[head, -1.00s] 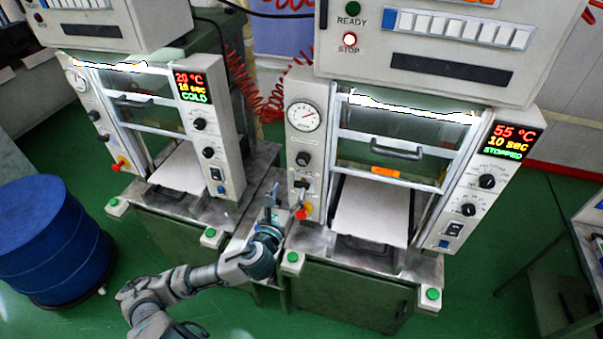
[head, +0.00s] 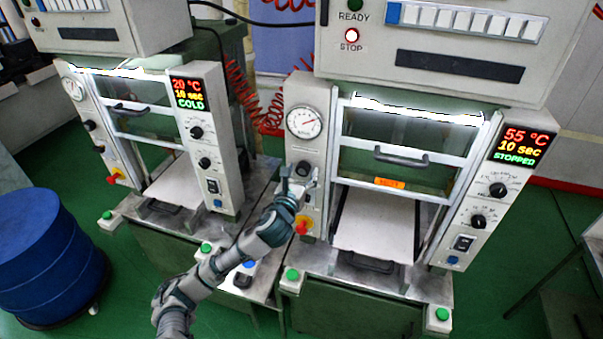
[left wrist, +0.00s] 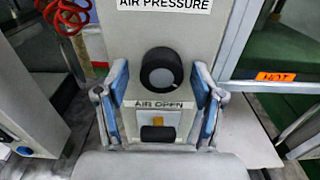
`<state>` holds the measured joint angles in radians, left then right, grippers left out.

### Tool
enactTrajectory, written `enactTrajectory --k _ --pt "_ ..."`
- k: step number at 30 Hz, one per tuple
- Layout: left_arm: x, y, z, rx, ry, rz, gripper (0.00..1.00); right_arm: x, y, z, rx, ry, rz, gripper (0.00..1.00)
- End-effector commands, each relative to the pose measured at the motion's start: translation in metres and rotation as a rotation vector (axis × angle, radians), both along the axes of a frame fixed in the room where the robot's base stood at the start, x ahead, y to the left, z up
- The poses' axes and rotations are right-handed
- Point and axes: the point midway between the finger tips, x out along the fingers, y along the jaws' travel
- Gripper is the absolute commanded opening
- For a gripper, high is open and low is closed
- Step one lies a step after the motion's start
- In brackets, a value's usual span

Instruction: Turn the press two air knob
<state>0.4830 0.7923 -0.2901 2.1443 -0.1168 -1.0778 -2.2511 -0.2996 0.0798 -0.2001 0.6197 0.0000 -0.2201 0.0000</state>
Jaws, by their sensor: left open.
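The right-hand press, showing 55 °C and STOPPED, has a black round air knob (head: 303,168) on its left column, below the dial gauge. In the left wrist view the knob (left wrist: 161,70) sits under the AIR PRESSURE label and above the AIR OPEN label. My left gripper (head: 298,184) is at this column. Its two blue-and-grey fingers (left wrist: 160,78) are spread wide, one on each side of the knob, with gaps between them and it. Nothing is held. My right gripper is in neither view.
A black switch (left wrist: 158,133) is just below the knob, near my gripper's palm. A red knob (head: 302,227) is lower on the column. The left press (head: 210,130) shows COLD. A red coiled hose (head: 262,110) hangs between the presses. A blue drum (head: 48,255) stands at left.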

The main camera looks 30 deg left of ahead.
Motion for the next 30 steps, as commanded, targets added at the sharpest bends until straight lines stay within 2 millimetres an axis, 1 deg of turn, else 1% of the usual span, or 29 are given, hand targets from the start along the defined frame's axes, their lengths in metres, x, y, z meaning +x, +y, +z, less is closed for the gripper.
enactTrajectory --k 6,8,9,11,12,13,14,23,30 --pt "0.0 0.0 0.0 0.0 0.0 0.0 0.68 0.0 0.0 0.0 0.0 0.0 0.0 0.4" --pt "0.0 0.0 0.0 0.0 0.0 0.0 0.53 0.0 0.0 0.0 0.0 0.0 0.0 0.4" --pt "0.0 0.0 0.0 0.0 0.0 0.0 0.43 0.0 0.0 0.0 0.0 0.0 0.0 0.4" --pt "0.0 0.0 -0.001 0.0 0.0 0.0 0.28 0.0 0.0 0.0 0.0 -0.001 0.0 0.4" --pt "0.0 0.0 -0.001 0.0 0.0 0.0 0.18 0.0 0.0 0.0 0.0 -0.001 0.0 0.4" --pt "0.0 0.0 -0.001 0.0 0.0 0.0 0.1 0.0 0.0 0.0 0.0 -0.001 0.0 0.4" --pt "0.0 0.0 -0.001 0.0 0.0 0.001 0.08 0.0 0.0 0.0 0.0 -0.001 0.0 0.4" --pt "0.0 0.001 0.0 -0.032 -0.007 0.002 0.08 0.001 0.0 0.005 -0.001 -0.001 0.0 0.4" --pt "0.0 0.0 0.002 -0.159 -0.037 0.0 0.08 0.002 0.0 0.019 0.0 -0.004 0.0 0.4"
